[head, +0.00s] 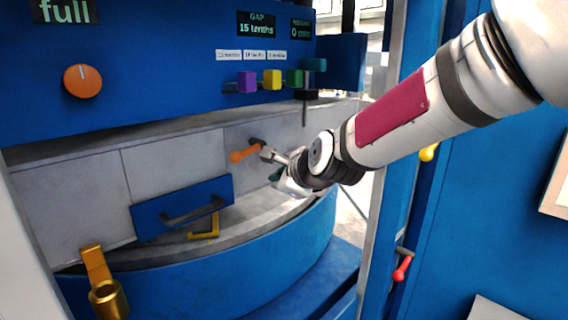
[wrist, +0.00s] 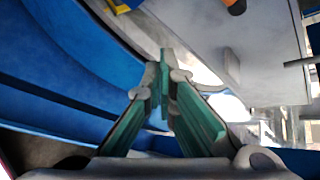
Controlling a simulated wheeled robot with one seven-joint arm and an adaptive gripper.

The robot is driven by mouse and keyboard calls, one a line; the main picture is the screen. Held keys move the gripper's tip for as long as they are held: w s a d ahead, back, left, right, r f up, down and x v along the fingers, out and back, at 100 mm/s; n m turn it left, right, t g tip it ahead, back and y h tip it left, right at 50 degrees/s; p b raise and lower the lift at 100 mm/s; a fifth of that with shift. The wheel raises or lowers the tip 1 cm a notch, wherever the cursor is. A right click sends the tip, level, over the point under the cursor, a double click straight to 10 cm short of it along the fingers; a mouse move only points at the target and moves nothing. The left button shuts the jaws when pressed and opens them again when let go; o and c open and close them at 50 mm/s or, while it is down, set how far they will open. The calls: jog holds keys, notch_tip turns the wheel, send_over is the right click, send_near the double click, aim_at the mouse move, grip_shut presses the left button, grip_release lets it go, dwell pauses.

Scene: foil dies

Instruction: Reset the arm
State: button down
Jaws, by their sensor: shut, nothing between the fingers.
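My gripper (head: 268,165) is at the end of my arm, which reaches in from the upper right in the head view. It is in front of the grey panel wall, close to the orange-handled lever (head: 246,152); whether they touch I cannot tell. In the wrist view my gripper (wrist: 165,62) shows its green-padded fingers meeting at the tips, with nothing between them. Part of the orange handle (wrist: 235,6) shows at the top of the wrist view.
A blue plate with a dark handle (head: 193,208) and a yellow angle piece (head: 205,228) are at the curved blue tub (head: 250,262). An orange knob (head: 82,81), coloured blocks (head: 272,79) and a "15 tenths" display (head: 257,24) are above. A red-handled lever (head: 402,269) is at right.

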jog(key=s+d+n+g+h, duration=0.1)
jog(key=s+d+n, duration=0.5)
jog(key=s, duration=0.4)
jog(key=s+d+n+g+h, duration=0.2)
jog(key=s+d+n, duration=0.5)
jog(key=s, duration=0.4)
jog(key=s+d+n+g+h, duration=0.1)
jog(key=s+d+n+h, duration=0.1)
jog(key=s+d+n, duration=0.5)
jog(key=s+d, duration=0.1)
jog(key=s, duration=0.3)
jog(key=shift+s+d+r+g, duration=0.15)
jog(key=shift+d+g, duration=0.1)
jog(key=shift+g, duration=0.15)
jog(key=c, duration=2.3)
grip_release()
